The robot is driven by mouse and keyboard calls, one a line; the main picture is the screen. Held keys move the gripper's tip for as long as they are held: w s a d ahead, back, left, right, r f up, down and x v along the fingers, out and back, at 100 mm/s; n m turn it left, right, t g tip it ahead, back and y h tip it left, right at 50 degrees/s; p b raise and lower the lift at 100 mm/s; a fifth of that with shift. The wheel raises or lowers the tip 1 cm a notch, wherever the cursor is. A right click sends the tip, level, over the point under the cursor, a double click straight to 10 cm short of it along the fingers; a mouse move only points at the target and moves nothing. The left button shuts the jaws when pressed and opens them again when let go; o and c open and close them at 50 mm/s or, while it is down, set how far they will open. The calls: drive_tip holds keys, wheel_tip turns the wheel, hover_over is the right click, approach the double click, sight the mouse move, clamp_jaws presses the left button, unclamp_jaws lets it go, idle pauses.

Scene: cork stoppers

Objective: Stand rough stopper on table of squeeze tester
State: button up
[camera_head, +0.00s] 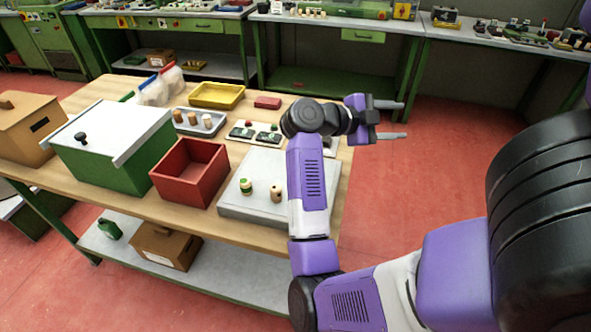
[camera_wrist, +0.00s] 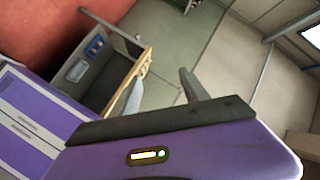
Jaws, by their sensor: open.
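Several cork stoppers are in the head view. Tan ones (camera_head: 192,118) stand in a grey tray (camera_head: 217,128) towards the back of the wooden table. A stopper with green on it (camera_head: 246,187) and one with a dark spot (camera_head: 276,193) stand on a pale grey slab (camera_head: 262,163) at the front right. I cannot tell which stopper is the rough one, and I cannot clearly make out the squeeze tester. My gripper (camera_head: 404,119) is open and empty, out past the table's right edge. Its fingers also show in the wrist view (camera_wrist: 160,78), with no stopper between them.
A yellow tray (camera_head: 216,95) and small dark devices (camera_head: 254,133) are behind. My arm hides part of the slab.

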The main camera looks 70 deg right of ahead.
drive_tip(key=w+f+t+y, duration=0.4)
drive_tip(key=w+f, duration=0.1)
drive_tip(key=f, duration=0.1)
drive_tip(key=w+a+f+n+t+y, duration=0.1)
drive_tip(key=w+a+t+y, duration=0.1)
drive_tip(key=w, duration=0.3)
drive_tip(key=w+a+f+n+t+y, duration=0.1)
drive_tip(key=w+a+t, duration=0.1)
drive_tip(key=w, duration=0.4)
drive_tip(key=w+a+f+n+t+y, duration=0.1)
drive_tip(key=w+a+n+t+y, duration=0.1)
drive_tip(key=w, duration=0.3)
drive_tip(key=shift+w+a+f+t+y, duration=0.15)
drive_tip(key=shift+w+a+t+y, duration=0.2)
drive_tip(key=shift+t, duration=0.55)
drive_tip(key=shift+w+a+f, duration=0.15)
drive_tip(key=shift+w+f, duration=0.1)
drive_tip(key=f+p, duration=0.1)
drive_tip(key=f, duration=0.2)
drive_tip(key=f+p, duration=0.1)
drive_tip(key=f, duration=0.3)
drive_tip(key=shift+w+d+f, duration=0.1)
drive_tip(key=shift+w+d, duration=0.1)
clamp_jaws()
